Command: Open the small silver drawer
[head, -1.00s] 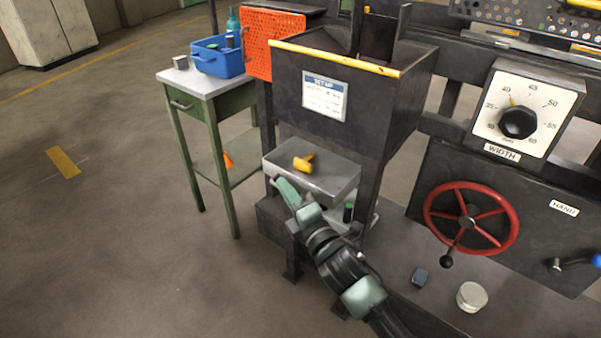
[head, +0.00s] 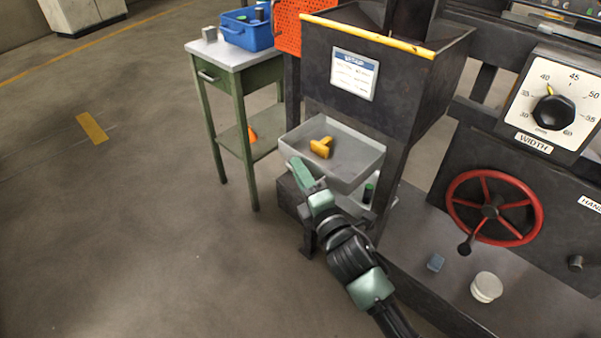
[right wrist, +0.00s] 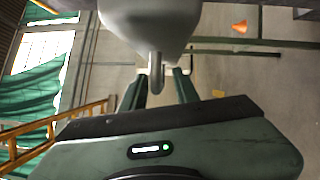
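The small silver drawer (head: 357,164) is a grey tray under the dark hopper, standing out with its open top and inside showing. A yellow object (head: 321,147) lies in it. My right gripper (head: 297,168) is at the drawer's front left side. In the right wrist view the drawer's pale underside (right wrist: 150,22) is at the top, with a hooked handle (right wrist: 156,75) below it. The right gripper's fingers (right wrist: 159,88) stand apart on either side of the handle, with gaps showing. My left gripper is not in view.
A green table (head: 235,62) with a blue bin (head: 247,32) stands left of the hopper (head: 400,95). The floor at left is clear.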

